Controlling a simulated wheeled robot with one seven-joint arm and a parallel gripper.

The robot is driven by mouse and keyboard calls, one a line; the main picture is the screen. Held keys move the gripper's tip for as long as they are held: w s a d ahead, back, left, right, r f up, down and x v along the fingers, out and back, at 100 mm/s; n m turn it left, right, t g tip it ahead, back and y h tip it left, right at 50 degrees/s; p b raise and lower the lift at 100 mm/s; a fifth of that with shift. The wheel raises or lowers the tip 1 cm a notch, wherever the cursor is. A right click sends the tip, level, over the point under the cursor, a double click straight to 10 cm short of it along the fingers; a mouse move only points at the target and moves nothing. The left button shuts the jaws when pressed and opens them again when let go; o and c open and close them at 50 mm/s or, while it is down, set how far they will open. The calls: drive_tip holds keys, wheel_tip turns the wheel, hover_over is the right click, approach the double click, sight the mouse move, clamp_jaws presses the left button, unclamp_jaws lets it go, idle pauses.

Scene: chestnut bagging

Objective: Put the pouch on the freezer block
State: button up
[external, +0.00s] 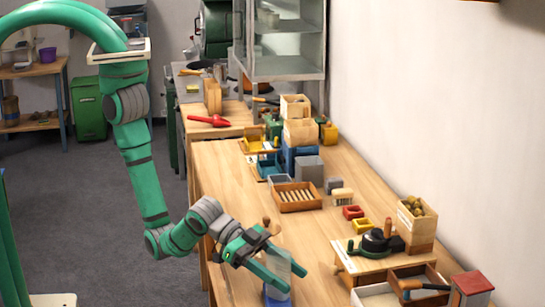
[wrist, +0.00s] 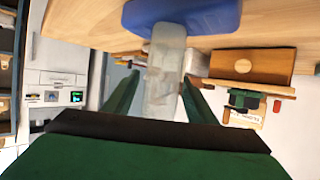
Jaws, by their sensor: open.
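The translucent, whitish pouch (wrist: 165,72) stands between the two fingers of my gripper (wrist: 159,84) in the wrist view. Its far end meets the blue freezer block (wrist: 190,18), which lies on the wooden table. In the external view my gripper (external: 295,281) is low over the near left edge of the table, with its green fingers apart on either side of the pouch (external: 280,264). The blue block (external: 277,298) shows just below the fingers. The fingers are open, and part of the pouch is hidden behind them in the external view.
To the right are a board (external: 361,267) with a dark round tool, a wooden box of chestnuts (external: 417,222) and an open wooden tray (external: 424,273). A slatted wooden tray (external: 298,199) and several small boxes stand farther back. Bare table (external: 318,228) lies between.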

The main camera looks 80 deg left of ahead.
drive_tip(key=v, duration=1)
drive_tip(key=shift+s+a+r, duration=0.15)
drive_tip(key=shift+s, duration=0.05)
